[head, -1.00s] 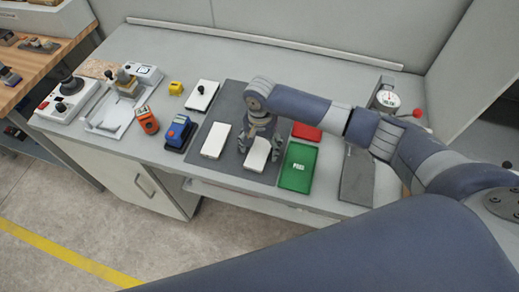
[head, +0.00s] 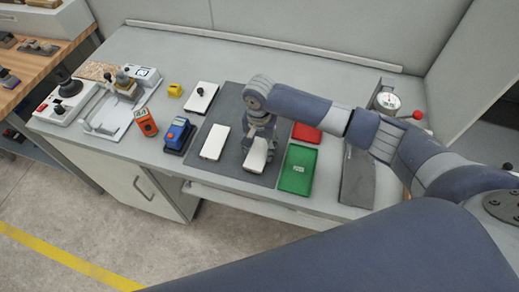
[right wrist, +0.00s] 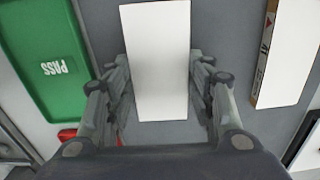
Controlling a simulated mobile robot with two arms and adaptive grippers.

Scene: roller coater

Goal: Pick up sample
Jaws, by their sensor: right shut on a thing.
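A white rectangular sample (head: 257,155) is on the dark grey mat (head: 238,171) in the head view. My right gripper (head: 258,138) reaches down over it from above, its fingers closed on the sample's two long sides. In the right wrist view the sample (right wrist: 157,60) stands between the two fingers of the right gripper (right wrist: 158,95). I cannot tell whether it is lifted off the mat. A second white sample (head: 214,141) lies to the left on the mat and also shows in the right wrist view (right wrist: 290,55). My left gripper is not in view.
A green PASS tray (head: 297,169) lies right of the mat, with a red tray (head: 306,132) behind it. A blue device (head: 178,135) and an orange meter (head: 146,122) stand to the left.

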